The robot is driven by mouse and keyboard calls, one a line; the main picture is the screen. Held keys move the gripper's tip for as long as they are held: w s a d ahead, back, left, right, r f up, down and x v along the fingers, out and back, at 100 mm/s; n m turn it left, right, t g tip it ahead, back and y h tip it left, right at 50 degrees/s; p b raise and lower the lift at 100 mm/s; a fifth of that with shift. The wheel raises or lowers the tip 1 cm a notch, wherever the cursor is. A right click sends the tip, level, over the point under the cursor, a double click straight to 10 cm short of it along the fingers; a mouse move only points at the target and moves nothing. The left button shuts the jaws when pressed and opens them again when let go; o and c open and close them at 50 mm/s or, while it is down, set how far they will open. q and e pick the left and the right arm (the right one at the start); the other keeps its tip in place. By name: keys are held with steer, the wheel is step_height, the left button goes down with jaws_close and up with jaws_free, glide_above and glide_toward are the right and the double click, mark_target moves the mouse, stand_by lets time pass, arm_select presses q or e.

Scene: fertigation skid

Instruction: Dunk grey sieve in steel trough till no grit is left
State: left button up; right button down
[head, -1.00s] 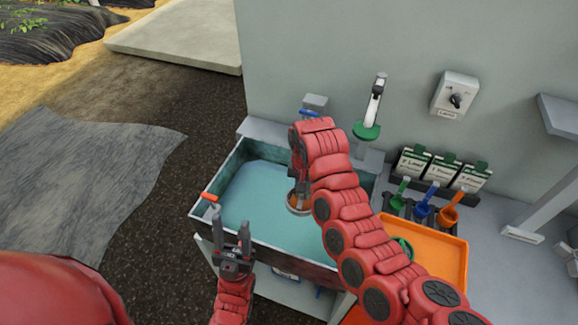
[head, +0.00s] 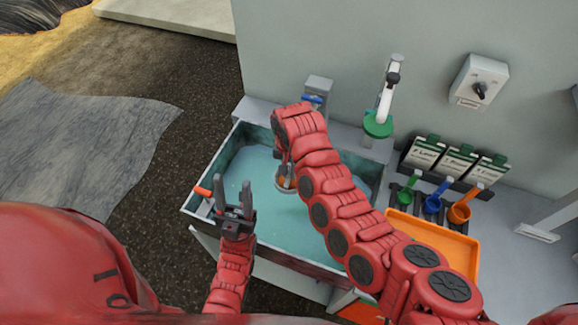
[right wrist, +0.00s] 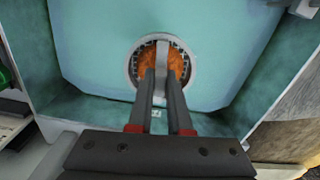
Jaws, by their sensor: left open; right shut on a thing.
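The steel trough (head: 290,262) holds blue-green water and stands against the grey wall. The round grey sieve (right wrist: 132,68) is inside the trough, at or just above the water; its depth is hard to tell. Orange-brown grit (right wrist: 153,53) shows inside its rim in the right wrist view. My right gripper (right wrist: 161,80) is shut on the upright grey strip across the sieve. In the head view the sieve (head: 283,187) is partly hidden by my right arm. My left gripper (head: 232,188) is open and empty, above the trough's front left edge.
An orange-handled lever (head: 203,192) is at the trough's left edge, close to my left gripper. A blue-handled tap (head: 312,99) and a green-based fixture (head: 378,124) stand behind. An orange tray (head: 440,245) and coloured scoops (head: 434,201) are at the right.

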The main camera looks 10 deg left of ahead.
mark_target(289, 177)
step_height(289, 177, down, 17)
steer(key=b, duration=1.1)
steer(key=shift+w+b, duration=0.1)
steer(key=shift+b, duration=0.25)
steer(key=shift+r, duration=0.1)
stand_by(0.7)
steer(key=shift+r+p, duration=3.6)
steer(key=shift+r, duration=2.95)
steer(key=shift+r+p, duration=0.6)
steer(key=shift+r, duration=2)
